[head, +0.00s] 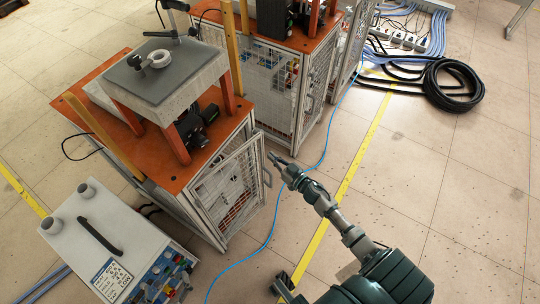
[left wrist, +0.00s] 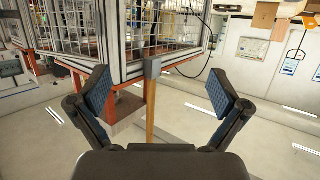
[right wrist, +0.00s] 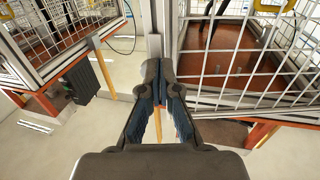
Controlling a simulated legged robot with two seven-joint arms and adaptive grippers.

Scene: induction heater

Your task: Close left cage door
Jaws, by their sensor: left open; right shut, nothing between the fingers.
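The left cage door (head: 230,187) is a light metal frame with wire mesh on the left cage, under its orange top (head: 150,150). It appears slightly ajar at its right edge, where a handle (head: 267,177) sticks out. My right gripper (head: 272,158) is shut and empty, just right of that edge; whether it touches is unclear. In the right wrist view the shut fingers (right wrist: 160,72) are in front of a pale upright between mesh panels. My left gripper (head: 281,283) is low in the head view, apart from the door. Its fingers (left wrist: 165,95) are open and empty.
A white control box (head: 95,230) stands left of the cage. A second cage (head: 270,95) stands behind it. A blue cable (head: 275,215) crosses the floor near the door, beside a yellow floor line (head: 340,195). Floor to the right is open, with a coiled black hose (head: 455,85) farther back.

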